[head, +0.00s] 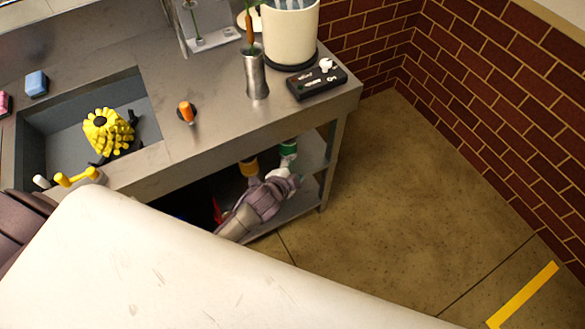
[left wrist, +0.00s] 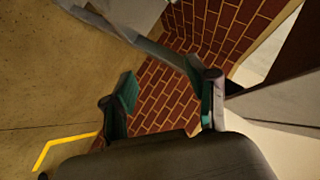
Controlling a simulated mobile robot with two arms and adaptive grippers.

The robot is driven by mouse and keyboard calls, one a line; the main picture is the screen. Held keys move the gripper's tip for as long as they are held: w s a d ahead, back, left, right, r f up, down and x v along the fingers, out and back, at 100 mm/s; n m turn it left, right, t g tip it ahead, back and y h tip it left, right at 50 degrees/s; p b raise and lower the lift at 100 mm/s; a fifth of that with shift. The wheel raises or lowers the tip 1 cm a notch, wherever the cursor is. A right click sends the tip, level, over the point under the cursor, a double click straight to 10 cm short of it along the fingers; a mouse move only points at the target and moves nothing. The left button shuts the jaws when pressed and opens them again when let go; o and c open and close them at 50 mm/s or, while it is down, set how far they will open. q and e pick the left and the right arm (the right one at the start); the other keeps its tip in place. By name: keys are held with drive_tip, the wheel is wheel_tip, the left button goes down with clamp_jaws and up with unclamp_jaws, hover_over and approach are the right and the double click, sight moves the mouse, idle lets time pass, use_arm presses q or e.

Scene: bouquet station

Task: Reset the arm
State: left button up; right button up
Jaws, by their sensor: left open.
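My left gripper (head: 275,178) is in front of the lower shelf, below the right part of the counter, in the head view. Its fingers are apart and nothing shows between them. In the left wrist view, the two green-padded fingers (left wrist: 162,84) stand apart, with brick wall and floor behind them. The large pale link across the bottom of the head view is part of my arm. My right gripper does not show.
The metal counter (head: 165,70) holds a steel vase (head: 256,78) with a stem, a white bucket (head: 290,35) and a black device (head: 316,82). The floor (head: 400,180) right of the counter is clear up to the brick wall (head: 500,80).

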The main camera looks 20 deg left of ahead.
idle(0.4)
use_arm(q)
drive_tip(key=s+a+f+n+g, duration=0.1)
drive_tip(key=s+f+g, duration=0.1)
drive_tip(key=s+f, duration=0.4)
drive_tip(key=s+a+f+n+g, duration=0.15)
drive_tip(key=s+f, duration=0.25)
drive_tip(key=f, duration=0.4)
drive_tip(key=s+a+f+n+g, duration=0.1)
drive_tip(key=s+f+n+g, duration=0.1)
drive_tip(key=s+f, duration=0.4)
drive_tip(key=s+a+f+n+g, duration=0.1)
drive_tip(key=s+f, duration=0.4)
drive_tip(key=s, duration=1.1)
drive_tip(key=s+a+f+n+g, duration=0.1)
drive_tip(key=s+f+n+g, duration=0.3)
drive_tip(key=s, duration=0.7)
wheel_tip(320, 180, down, 3)
drive_tip(key=shift+a+r+y, duration=0.2)
drive_tip(key=shift+a+y, duration=0.05)
drive_tip(key=shift+y, duration=0.15)
